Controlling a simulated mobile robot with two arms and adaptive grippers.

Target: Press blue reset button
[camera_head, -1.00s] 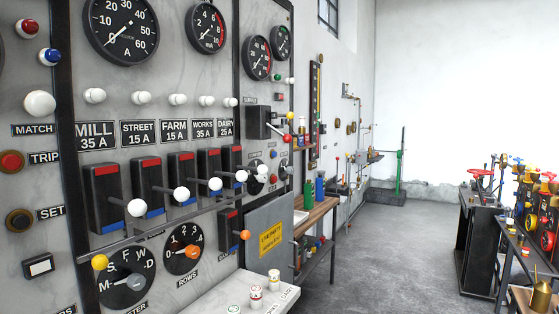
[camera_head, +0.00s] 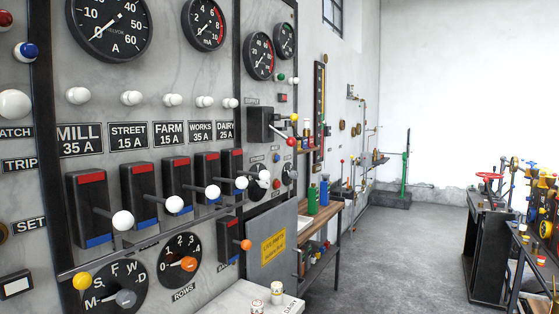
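A round blue knob or lamp (camera_head: 26,50) on a white base sits on the grey switchboard (camera_head: 150,90) at the upper left edge of the view. A small blue spot (camera_head: 293,174) shows on the narrower panel to the right, beside a dial. No label reading reset can be made out on either, so I cannot tell which is the reset button. Neither of my grippers is in view.
Lever switches (camera_head: 140,197) with white balls stick out of the board. A pale ledge (camera_head: 225,301) juts out below. A wooden bench (camera_head: 318,222) stands beyond it. Dark machinery (camera_head: 487,245) is at the right. The floor (camera_head: 405,250) between is clear.

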